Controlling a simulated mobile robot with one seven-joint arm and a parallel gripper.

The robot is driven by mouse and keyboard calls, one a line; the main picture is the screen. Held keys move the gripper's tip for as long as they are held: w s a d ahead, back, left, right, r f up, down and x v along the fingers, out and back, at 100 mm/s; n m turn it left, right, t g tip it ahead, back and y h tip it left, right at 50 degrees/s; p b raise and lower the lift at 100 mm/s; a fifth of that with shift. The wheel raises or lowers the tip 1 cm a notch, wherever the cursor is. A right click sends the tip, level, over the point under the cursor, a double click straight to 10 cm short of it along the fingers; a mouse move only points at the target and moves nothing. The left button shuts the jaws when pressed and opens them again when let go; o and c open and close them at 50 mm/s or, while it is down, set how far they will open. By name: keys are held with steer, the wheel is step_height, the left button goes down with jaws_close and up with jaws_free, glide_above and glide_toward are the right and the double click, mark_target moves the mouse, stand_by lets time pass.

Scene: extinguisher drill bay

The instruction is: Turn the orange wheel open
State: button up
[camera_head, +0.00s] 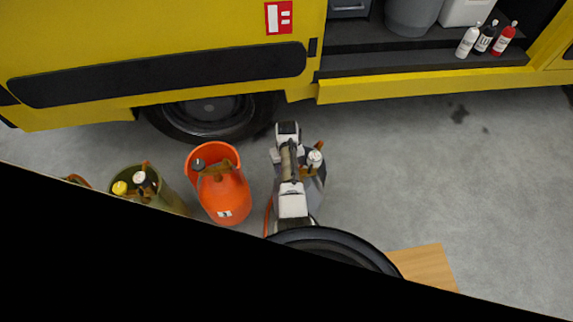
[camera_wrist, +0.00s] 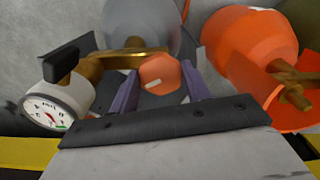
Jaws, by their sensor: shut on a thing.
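The orange wheel (camera_wrist: 157,71) is a small, roughly hexagonal knob with a pale mark on its face, in the middle of the wrist view. It sits by a brass pipe fitting (camera_wrist: 130,58) in front of a grey cylinder (camera_wrist: 150,22). My gripper (camera_wrist: 161,86) has one purple finger on each side of the wheel and is shut on it. A white dial gauge (camera_wrist: 52,108) with a black lever (camera_wrist: 60,65) is to the left on the same brass fitting. In the head view my arm covers much of the grey cylinder (camera_head: 317,188), and I cannot make out the wheel clearly.
An orange cylinder (camera_head: 229,192) stands left of the grey one, with an olive container (camera_head: 170,195) farther left. A yellow vehicle (camera_head: 160,40) with a black wheel (camera_head: 210,115) is behind. Small bottles (camera_head: 486,38) stand on its step.

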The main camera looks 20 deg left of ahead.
steer(key=n, duration=0.6)
steer(key=shift+w+d, duration=0.1)
steer(key=n, duration=0.6)
stand_by(0.4)
steer(key=o, duration=1)
steer(key=shift+c, duration=0.2)
steer(key=shift+w+r, duration=0.1)
step_height(320, 180, up, 14)
steer(key=shift+f, duration=0.2)
